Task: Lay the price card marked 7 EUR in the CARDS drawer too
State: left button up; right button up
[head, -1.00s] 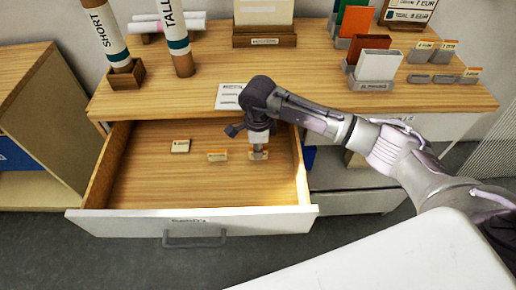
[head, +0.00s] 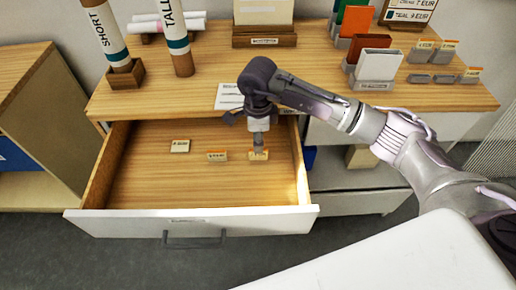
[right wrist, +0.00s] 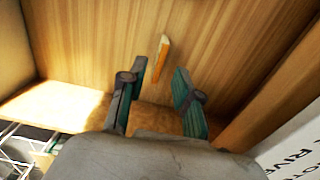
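The open drawer (head: 185,222) holds three small price cards: one at the left (head: 180,146), one in the middle (head: 217,156) and one at the right (head: 258,156). Their prices and the drawer's front label are too small to read, so I cannot tell which card is the 7 EUR one. My right gripper (head: 258,143) is just above the right card. In the right wrist view my gripper (right wrist: 158,92) is open, and the orange-edged card (right wrist: 161,58) lies on the drawer floor beyond the fingertips, apart from them. My left gripper is out of view.
Several small card stands with cards (head: 447,62) are at the tabletop's right, near orange and white panels in holders. A white sheet (head: 228,97) lies behind the drawer. Tall tubes stand at the left. The drawer's front floor is clear.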

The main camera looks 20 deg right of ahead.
notch_tip(320, 180, up, 8)
jog(key=shift+f+b, duration=0.2)
jog(key=shift+b, duration=0.15)
jog(key=shift+s+f, duration=0.1)
